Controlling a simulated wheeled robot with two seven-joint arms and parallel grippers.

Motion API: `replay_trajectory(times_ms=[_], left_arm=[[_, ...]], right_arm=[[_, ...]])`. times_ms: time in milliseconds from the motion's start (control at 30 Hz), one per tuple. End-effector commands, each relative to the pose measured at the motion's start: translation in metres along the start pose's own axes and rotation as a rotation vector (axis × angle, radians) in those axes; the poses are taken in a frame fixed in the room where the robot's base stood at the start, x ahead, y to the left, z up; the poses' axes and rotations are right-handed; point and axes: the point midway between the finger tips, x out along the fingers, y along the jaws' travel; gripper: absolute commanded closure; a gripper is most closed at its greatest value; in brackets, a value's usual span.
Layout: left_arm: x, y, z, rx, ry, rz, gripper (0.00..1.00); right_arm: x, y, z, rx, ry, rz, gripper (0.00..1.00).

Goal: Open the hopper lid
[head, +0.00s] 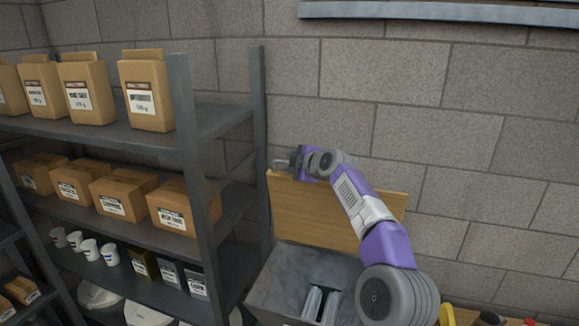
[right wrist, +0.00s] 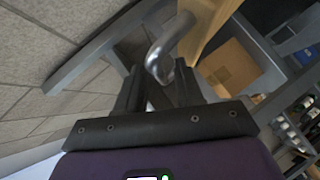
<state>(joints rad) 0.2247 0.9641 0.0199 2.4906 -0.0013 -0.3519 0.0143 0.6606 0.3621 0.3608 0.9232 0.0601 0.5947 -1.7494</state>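The hopper (head: 262,292) is a grey box low in the middle of the head view. Its wooden lid (head: 318,212) stands raised, tilted up near the block wall, so the hopper mouth is uncovered. Pale and green items show inside. My right gripper (head: 281,164) is at the lid's upper left corner. In the right wrist view the curved metal handle (right wrist: 158,58) lies between the fingers of my right gripper (right wrist: 159,80), which look shut on it. The lid's wooden edge (right wrist: 208,27) shows beyond. My left gripper is not in view.
A grey shelf rack (head: 190,150) with bags, cartons and cups stands close on the left. The block wall (head: 480,150) is right behind the lid. Small yellow and red items lie at the lower right.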

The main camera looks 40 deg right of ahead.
Motion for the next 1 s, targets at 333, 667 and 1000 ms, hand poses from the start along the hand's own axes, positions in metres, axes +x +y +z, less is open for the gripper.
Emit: replay_trajectory(times_ms=[333,667,1000], left_arm=[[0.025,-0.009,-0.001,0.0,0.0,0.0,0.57],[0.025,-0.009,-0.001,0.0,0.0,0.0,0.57],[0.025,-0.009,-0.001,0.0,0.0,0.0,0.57]], right_arm=[[-0.05,-0.001,0.0,-0.001,0.001,0.003,0.64],[-0.057,0.0,-0.002,0.0,0.002,0.002,0.64],[-0.056,0.001,-0.001,0.0,0.002,0.003,0.64]])
